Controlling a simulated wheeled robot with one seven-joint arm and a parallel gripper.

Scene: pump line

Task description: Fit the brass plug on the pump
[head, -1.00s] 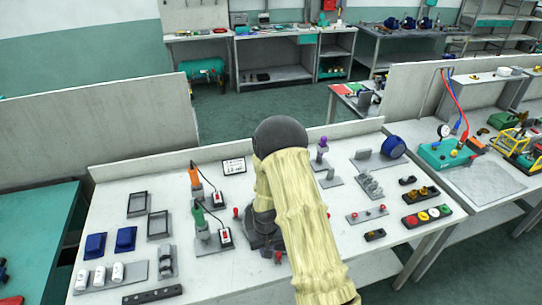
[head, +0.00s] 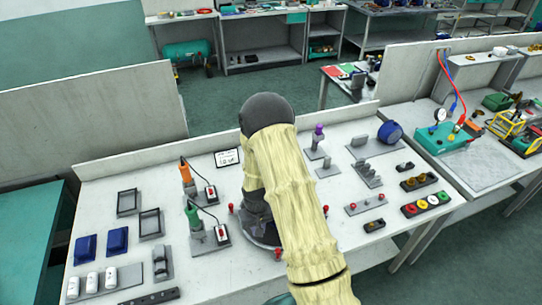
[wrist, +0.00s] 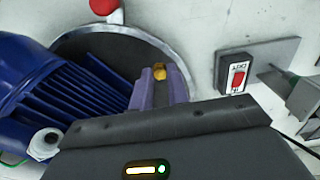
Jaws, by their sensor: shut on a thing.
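In the wrist view my gripper (wrist: 160,88) has purple fingers closed on a small brass plug (wrist: 159,72), which shows at the fingertips. The plug is over or in front of a dark round plate with a pale rim (wrist: 122,46); I cannot tell how far apart they are. A blue finned body (wrist: 65,95), seemingly the pump, lies close to the left of the fingers. Where the plug's seat is, I cannot see. In the head view my arm covers the gripper, the plug and most of the pump; part of the round plate (head: 264,236) shows.
Red knobs (head: 277,254) stand around the plate. An orange-handled tool (head: 186,171) and a green-handled tool (head: 193,215) stand to the left, with a red-switch box (wrist: 237,77) close right of the fingers. Trays with brass and coloured parts (head: 427,204) lie to the right.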

